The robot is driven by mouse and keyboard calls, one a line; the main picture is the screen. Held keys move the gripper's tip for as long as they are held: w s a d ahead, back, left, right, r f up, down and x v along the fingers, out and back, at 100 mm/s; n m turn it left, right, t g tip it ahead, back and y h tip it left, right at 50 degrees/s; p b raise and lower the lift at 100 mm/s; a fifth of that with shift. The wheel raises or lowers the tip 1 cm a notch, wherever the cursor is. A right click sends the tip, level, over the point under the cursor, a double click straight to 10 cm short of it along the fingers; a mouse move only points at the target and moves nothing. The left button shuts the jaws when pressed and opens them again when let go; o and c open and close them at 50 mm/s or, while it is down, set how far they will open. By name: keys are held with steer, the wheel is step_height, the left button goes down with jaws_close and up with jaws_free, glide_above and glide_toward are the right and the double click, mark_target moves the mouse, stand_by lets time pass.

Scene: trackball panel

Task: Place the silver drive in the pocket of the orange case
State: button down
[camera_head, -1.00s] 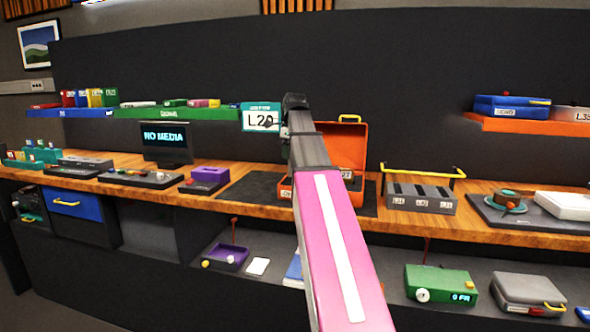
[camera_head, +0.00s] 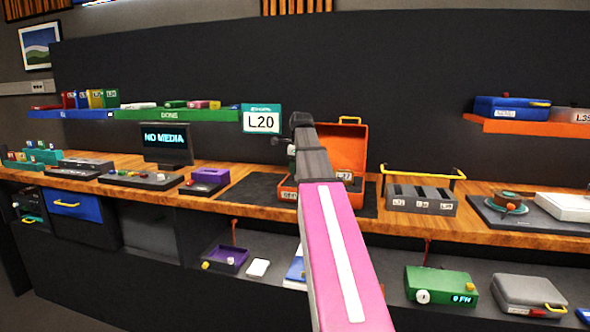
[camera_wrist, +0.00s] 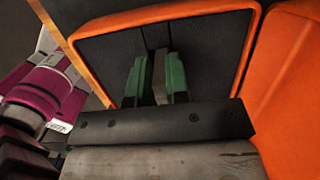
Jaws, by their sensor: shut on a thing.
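The orange case (camera_head: 357,135) stands open on the wooden counter, its lid raised at the back. In the wrist view its orange rim (camera_wrist: 252,45) frames a dark lining with a narrow slot-like pocket (camera_wrist: 157,36). My gripper (camera_wrist: 157,80) has green fingers shut on a thin grey piece, the silver drive (camera_wrist: 160,88). The drive is over the dark lining, lined up close to the slot. I cannot tell whether its far end is inside the slot. In the head view my arm hides the fingers, the drive and part of the case.
A dark mat (camera_head: 250,190) lies under the case. A grey rack with a yellow handle (camera_head: 424,198) stands to its right, and a purple box (camera_head: 210,176) to its left.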

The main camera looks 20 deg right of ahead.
steer(key=c, duration=1.1)
jaws_free()
steer(key=shift+f, duration=0.1)
step_height(320, 180, up, 12)
steer(key=d, duration=0.1)
steer(key=shift+s+d, duration=0.15)
steer(key=shift+s, duration=0.3)
